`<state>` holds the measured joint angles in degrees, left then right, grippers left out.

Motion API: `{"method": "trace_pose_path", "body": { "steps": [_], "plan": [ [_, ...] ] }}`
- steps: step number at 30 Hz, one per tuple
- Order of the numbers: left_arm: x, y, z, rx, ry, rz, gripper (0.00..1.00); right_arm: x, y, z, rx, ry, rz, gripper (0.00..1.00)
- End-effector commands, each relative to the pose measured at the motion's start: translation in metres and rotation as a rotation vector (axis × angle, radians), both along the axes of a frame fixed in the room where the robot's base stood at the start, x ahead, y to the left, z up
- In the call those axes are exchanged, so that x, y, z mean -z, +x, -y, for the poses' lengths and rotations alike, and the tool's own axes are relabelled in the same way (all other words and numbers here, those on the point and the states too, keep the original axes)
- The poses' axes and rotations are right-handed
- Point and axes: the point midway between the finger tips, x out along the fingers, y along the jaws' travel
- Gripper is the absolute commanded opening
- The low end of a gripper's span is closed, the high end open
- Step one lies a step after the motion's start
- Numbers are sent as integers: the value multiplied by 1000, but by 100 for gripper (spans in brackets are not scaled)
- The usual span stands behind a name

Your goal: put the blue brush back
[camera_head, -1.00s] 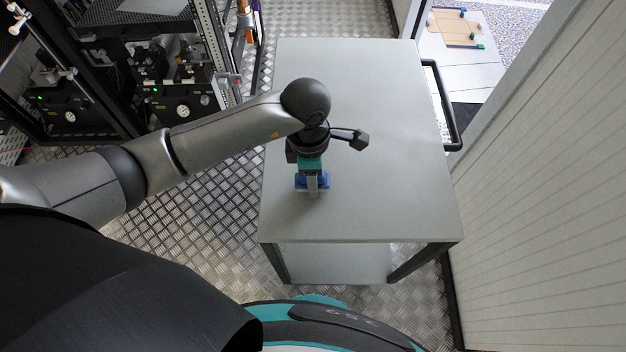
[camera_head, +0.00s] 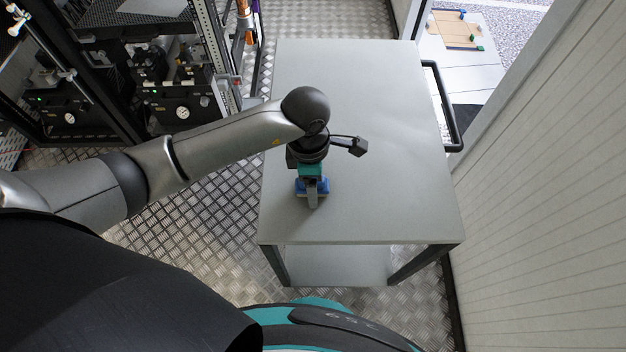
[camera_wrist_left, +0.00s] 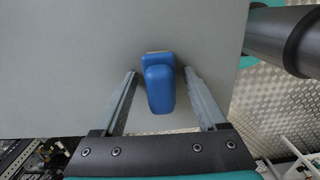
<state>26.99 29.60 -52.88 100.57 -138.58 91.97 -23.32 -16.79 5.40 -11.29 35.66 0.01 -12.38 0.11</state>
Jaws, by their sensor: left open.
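The blue brush (camera_wrist_left: 160,88) rests on the grey table top (camera_wrist_left: 70,60). In the left wrist view its blue body sits between the two fingers of my left gripper (camera_wrist_left: 160,72), with a gap on each side. The fingers are open and not touching it. In the head view my left gripper (camera_head: 313,196) points down over the near left part of the table top (camera_head: 390,200), and the blue brush (camera_head: 300,187) shows partly behind it. The brush's lower part is hidden. My right gripper is not in view.
The rest of the table top is bare. A black handle (camera_head: 452,110) is on its right side, beside a pale wall (camera_head: 550,200). Black racks (camera_head: 180,105) stand at the left. Through the doorway a tan board (camera_head: 453,30) with small blue and green items lies on another surface.

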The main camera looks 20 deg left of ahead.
Motion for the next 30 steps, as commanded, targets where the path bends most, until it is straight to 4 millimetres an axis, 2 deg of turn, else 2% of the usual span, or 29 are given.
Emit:
{"method": "trace_pose_path", "body": {
  "steps": [5,13,18,24,30],
  "plan": [
    [-13,1,-1,0,1,3,74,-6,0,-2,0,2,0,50],
    [-72,2,-4,1,0,5,74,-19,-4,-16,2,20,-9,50],
    [-103,2,-5,2,0,4,74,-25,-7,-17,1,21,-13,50],
    [-121,2,-6,0,-1,1,74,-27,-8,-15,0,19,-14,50],
    [-123,1,-6,0,1,-1,74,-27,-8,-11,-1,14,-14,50]
  ]
}}
